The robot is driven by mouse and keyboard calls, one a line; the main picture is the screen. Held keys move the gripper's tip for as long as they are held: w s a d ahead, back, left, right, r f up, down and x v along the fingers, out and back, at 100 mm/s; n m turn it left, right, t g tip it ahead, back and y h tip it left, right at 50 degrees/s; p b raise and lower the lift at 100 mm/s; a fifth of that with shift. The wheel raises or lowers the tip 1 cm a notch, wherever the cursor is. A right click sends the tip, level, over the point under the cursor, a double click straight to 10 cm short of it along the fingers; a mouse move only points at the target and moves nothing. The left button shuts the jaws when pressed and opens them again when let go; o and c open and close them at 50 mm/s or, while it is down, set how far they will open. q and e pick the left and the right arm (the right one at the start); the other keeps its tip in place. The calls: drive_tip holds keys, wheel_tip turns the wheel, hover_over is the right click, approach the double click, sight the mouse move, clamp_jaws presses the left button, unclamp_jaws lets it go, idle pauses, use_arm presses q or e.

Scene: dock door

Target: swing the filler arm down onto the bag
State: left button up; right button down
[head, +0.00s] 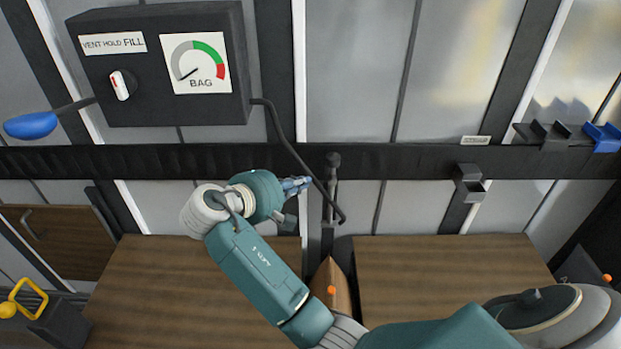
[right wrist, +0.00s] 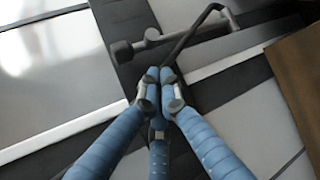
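The filler arm (head: 298,158) is a thin black bent tube. It runs from the right side of the dark control box (head: 160,65) down to a short hooked end. The bag (head: 341,290) looks like the brown piece with an orange fitting, in the gap between two wooden surfaces, below the tube's end. My right gripper (head: 308,184) is at the lower part of the tube. In the right wrist view its blue fingers (right wrist: 160,75) are together at the tips, on the tube (right wrist: 195,36). The fingers hide part of the tube. My left gripper is not in view.
The box has a knob (head: 122,85), a BAG gauge (head: 195,63) and a blue-ended lever (head: 30,125). A knobbed post (head: 333,160) stands close beside my fingers. A dark rail (head: 420,160) crosses behind. Brackets (head: 550,133) sit at right. Wooden surfaces (head: 180,295) flank the gap.

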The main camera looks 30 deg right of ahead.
sight(331, 197)
drive_tip(key=p+x, duration=0.1)
drive_tip(key=x, duration=0.7)
drive_tip(key=shift+d+p, duration=0.2)
drive_tip(key=shift+p, duration=0.15)
drive_tip(key=shift+w+d+f, duration=0.1)
drive_tip(key=shift+d+f, duration=0.05)
drive_tip(key=shift+d, duration=0.1)
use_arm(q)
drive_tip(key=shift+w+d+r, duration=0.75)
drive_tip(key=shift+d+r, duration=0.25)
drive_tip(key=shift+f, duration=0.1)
use_arm(e)
drive_tip(key=shift+f, duration=0.1)
